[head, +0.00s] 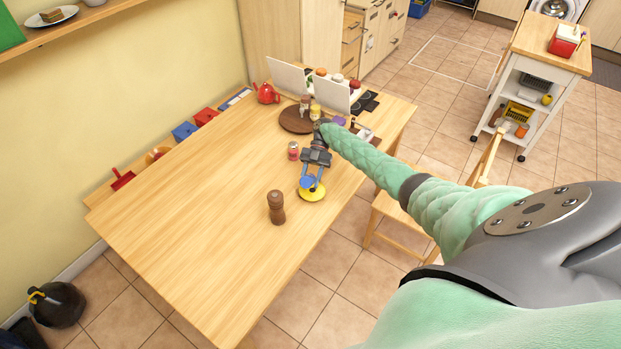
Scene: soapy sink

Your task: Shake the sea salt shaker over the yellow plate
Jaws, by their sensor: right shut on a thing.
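The small yellow plate (313,195) lies on the wooden table near its right edge. My right gripper (311,180) reaches in from the right and points down over the plate. It is shut on a small blue thing, which seems to be the sea salt shaker (307,183); the fingers partly hide it, and I cannot read a label. The held thing appears just above the plate, and I cannot tell the exact gap or its tilt. My left gripper is not in view.
A red-and-white shaker (293,151) stands left of my right gripper. A round dark board (296,121) with jars, and a red teapot (266,93), are farther back. The table's left and front are clear.

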